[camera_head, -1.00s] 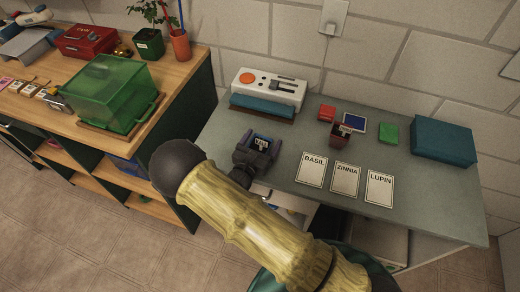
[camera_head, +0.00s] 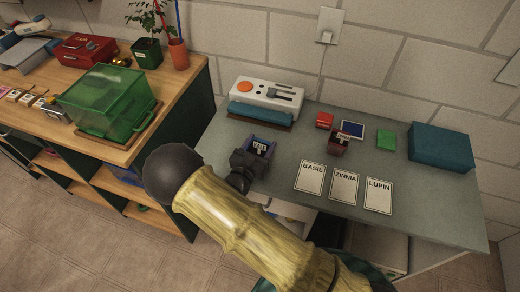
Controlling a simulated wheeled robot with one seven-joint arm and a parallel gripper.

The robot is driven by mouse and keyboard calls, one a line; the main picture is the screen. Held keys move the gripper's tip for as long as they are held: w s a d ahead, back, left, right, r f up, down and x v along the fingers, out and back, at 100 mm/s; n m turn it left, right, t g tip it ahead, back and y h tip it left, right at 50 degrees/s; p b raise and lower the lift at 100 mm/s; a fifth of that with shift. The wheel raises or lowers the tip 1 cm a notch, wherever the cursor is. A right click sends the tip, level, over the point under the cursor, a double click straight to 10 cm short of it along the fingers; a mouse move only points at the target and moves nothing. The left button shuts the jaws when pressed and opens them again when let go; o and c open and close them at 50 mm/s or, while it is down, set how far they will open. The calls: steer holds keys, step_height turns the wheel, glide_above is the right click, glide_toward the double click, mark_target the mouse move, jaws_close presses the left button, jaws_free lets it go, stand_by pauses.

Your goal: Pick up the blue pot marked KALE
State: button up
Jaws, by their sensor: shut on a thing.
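The small blue pot (camera_head: 262,140) is at the left part of the grey table, in front of the white device. A dark label with pale lettering, apparently KALE, shows in it. My gripper (camera_head: 258,155) is at the near side of the pot and shut on it. The dark jaws and wrist hide the pot's lower part. I cannot tell whether the pot's base touches the table. My arm reaches in from the bottom of the picture.
Cards BASIL (camera_head: 310,177), ZINNIA (camera_head: 344,187) and LUPIN (camera_head: 379,196) lie on the grey table (camera_head: 430,205). A dark red pot (camera_head: 338,146) stands behind them. The white device (camera_head: 266,95) is behind my gripper. A teal box (camera_head: 441,147) stands at right. A green bin (camera_head: 108,103) is on the wooden bench.

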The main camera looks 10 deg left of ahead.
mark_target(261, 146)
step_height(261, 146, up, 8)
steer(key=shift+f, duration=0.2)
stand_by(0.6)
